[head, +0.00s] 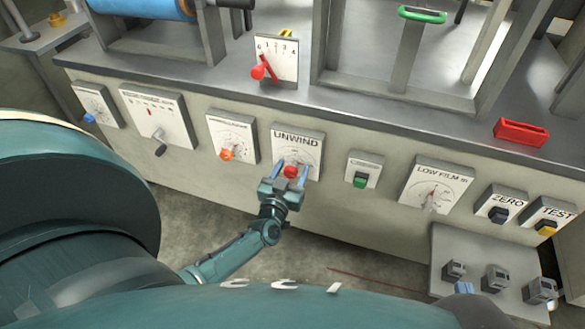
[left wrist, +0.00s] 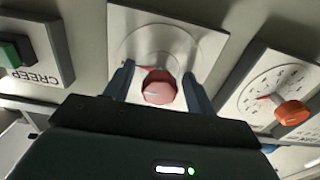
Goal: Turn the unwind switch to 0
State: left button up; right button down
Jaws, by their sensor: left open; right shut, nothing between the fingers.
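The unwind switch is a red knob (head: 291,172) on a white plate labelled UNWIND (head: 297,142), on the front of the machine. The knob also shows in the left wrist view (left wrist: 158,92), with a red pointer towards the left of its dial in that upside-down view. The dial's numbers are too small to read. My left gripper (head: 291,168) is open, with one blue finger on each side of the knob. In the left wrist view its fingers (left wrist: 158,84) flank the knob; whether they touch it is unclear. My right gripper is not clearly visible.
An orange knob (head: 227,154) is left of the unwind plate, and a green CREEP switch (head: 360,180) is right of it. LOW FILM (head: 430,190), ZERO (head: 499,213) and TEST (head: 548,228) follow further right. A red-handled lever plate (head: 284,57) stands above on the grey top.

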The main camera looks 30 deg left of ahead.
pick_arm(q)
jog(key=shift+c, duration=0.3)
jog(key=c, duration=0.9)
